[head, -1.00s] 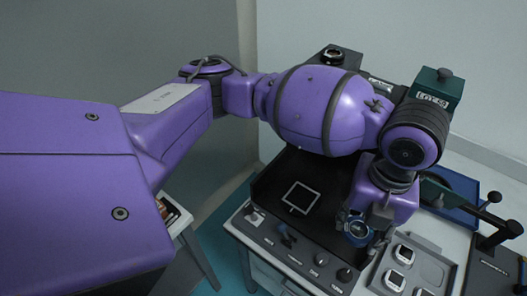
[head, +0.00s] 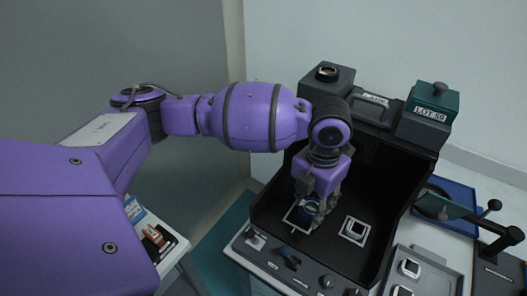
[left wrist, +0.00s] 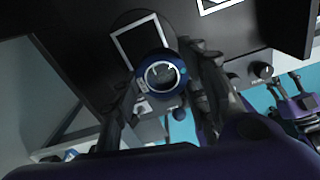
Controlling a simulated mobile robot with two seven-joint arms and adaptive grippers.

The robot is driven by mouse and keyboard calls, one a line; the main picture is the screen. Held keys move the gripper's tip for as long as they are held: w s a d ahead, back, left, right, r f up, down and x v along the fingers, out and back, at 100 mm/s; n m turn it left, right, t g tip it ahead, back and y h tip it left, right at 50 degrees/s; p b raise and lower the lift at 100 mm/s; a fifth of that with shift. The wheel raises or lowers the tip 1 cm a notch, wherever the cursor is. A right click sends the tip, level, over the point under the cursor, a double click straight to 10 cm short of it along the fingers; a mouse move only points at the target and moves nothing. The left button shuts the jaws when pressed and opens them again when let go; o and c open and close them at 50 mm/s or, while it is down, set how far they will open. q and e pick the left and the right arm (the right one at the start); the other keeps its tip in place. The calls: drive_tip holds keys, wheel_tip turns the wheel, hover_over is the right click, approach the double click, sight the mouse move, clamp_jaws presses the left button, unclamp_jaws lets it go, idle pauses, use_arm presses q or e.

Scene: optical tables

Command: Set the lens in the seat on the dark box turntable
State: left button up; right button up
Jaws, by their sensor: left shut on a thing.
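My left gripper (head: 314,214) is shut on the lens, a small piece in a blue ring mount (head: 308,208). It holds the lens inside the black open-topped box (head: 263,208), over or just beside a white square outline (head: 289,219). In the left wrist view the lens (left wrist: 161,76) sits between the fingertips and overlaps the lower edge of the outline (left wrist: 119,50), which lies on a dark round plate (left wrist: 122,22). I cannot tell whether the lens touches the plate. A purple part with dark fingers, likely my right gripper (left wrist: 287,84), shows at the right of the wrist view.
A second square outline with a pale piece (head: 354,229) lies to the right in the box. Knobs (head: 325,282) line its front panel. A grey tray (head: 433,266) of small pieces, a blue tray (head: 458,193) and a black stand (head: 497,262) are to the right.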

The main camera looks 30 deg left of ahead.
sight(304, 203)
use_arm(q)
drive_tip(key=f, duration=0.1)
drive_tip(key=w+a+f, duration=0.2)
drive_tip(key=f, duration=0.1)
drive_tip(key=shift+a, duration=0.15)
drive_tip(key=shift+w+f, duration=0.2)
drive_tip(key=shift+f, duration=1.35)
drive_tip(key=shift+f, duration=0.15)
drive_tip(key=o, duration=1.2)
drive_tip(key=shift+c, duration=0.2)
wheel_tip(304, 203, up, 12)
drive_tip(key=shift+r, duration=0.2)
